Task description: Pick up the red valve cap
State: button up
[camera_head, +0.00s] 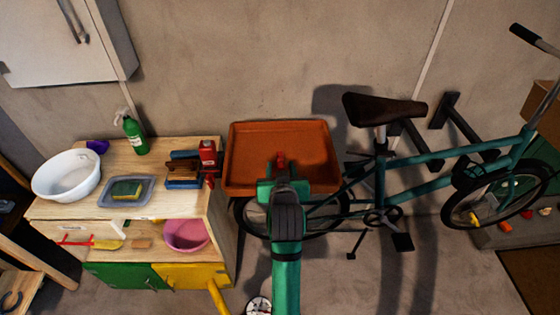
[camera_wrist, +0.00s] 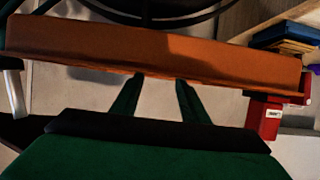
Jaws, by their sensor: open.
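My gripper (camera_wrist: 160,82) is open and empty in the wrist view, its two dark green fingers apart just below the lower edge of the orange tray (camera_wrist: 150,48). In the head view, my gripper (camera_head: 281,166) overlaps the front of the orange tray (camera_head: 250,126). A small red patch shows just beyond it, and I cannot tell whether that is the red valve cap or part of my gripper. No valve cap is clearly visible in the wrist view, where the tray's wall hides its inside.
A red object with a white label (camera_wrist: 265,118) is beside the tray in the wrist view. A teal bicycle (camera_head: 440,160) stands right of the tray. Small colored things (camera_head: 505,226) lie far right.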

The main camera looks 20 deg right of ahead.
aim_at(281, 164)
jog(key=x, duration=0.3)
jog(key=shift+w+d+f, duration=0.1)
jog(key=shift+w+f, duration=0.1)
jog(key=shift+f, duration=0.35)
jog(key=shift+w+d+f, duration=0.15)
jog(key=shift+w+d, duration=0.15)
jog(key=shift+d, duration=0.05)
jog(key=shift+a, duration=0.15)
jog(key=shift+c, duration=1)
jog(key=shift+w+a, duration=0.1)
grip_shut()
